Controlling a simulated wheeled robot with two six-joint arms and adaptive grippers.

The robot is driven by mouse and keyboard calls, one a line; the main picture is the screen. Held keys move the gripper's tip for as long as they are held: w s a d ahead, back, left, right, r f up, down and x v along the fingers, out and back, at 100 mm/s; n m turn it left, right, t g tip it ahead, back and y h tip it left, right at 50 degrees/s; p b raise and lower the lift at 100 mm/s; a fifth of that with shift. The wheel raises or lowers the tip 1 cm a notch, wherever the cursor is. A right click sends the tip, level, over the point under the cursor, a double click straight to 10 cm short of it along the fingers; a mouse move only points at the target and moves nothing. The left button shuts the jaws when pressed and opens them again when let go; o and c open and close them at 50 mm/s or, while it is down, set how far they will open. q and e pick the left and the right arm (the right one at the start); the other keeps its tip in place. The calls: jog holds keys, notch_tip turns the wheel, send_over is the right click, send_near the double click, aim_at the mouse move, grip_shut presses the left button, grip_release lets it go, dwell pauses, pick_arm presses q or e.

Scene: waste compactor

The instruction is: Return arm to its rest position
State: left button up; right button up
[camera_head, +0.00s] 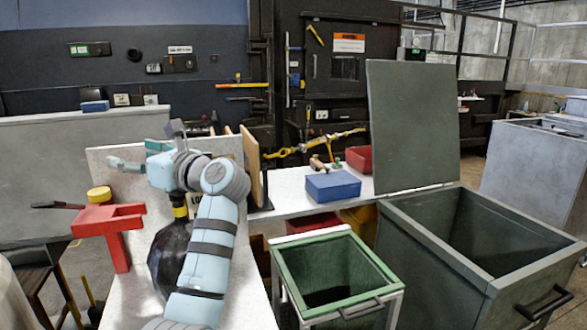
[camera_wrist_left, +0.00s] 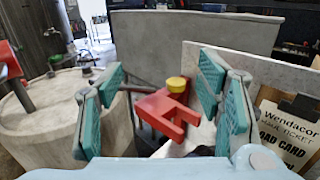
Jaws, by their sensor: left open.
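My left arm (camera_head: 212,245) reaches up from the bottom of the head view, its light blue links above the near part of the white table. My left gripper (camera_head: 145,146) is at the arm's far end, pointing left. Its teal-padded fingers are wide apart, and nothing is between the pads. In the left wrist view the open fingers of the gripper (camera_wrist_left: 160,98) frame a red bracket-like stand (camera_wrist_left: 168,112) with a yellow knob (camera_wrist_left: 177,84), beyond the fingertips. My right gripper is not in view.
A black bag (camera_head: 166,262) is partly hidden behind my left arm. The red stand (camera_head: 112,222) is left of it. A sign board (camera_wrist_left: 292,130) stands close by the gripper. A green bin (camera_head: 380,268), a large grey bin (camera_head: 430,240) and a blue box (camera_head: 333,186) are to the right.

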pick_arm(q)
jog(key=s+d+f+m+t+h, duration=0.1)
jog(key=d+f+m+t+h, duration=0.65)
jog(key=m, duration=1.05)
jog(key=s+d+f+m+t+h, duration=0.2)
jog(key=d+f+m+t+h, duration=0.3)
jog(key=f+m+t+h, duration=0.85)
jog(key=s+d+f+m+g, duration=0.3)
jog(key=s+f+m+g, duration=0.4)
jog(key=f+m+g, duration=0.55)
jog(key=s+a+f+m+g+y, duration=0.2)
jog(key=s+a+f+m+g, duration=0.2)
jog(key=s+f+g, duration=0.7)
jog(key=s+a+f+m+g+y, duration=0.1)
jog(key=s+a+f+y, duration=0.15)
jog(key=s, duration=0.65)
jog(key=s+a+f+g+y, duration=0.1)
jog(key=s+a+f, duration=0.25)
jog(key=s, duration=0.55)
notch_tip(320, 180, down, 19)
jog(key=s+a+g, duration=0.2)
jog(key=s+f+p, duration=0.1)
jog(key=s+f, duration=1.1)
jog(key=s, duration=0.2)
jog(key=shift+f+g, duration=0.3)
jog(key=shift+g, duration=0.05)
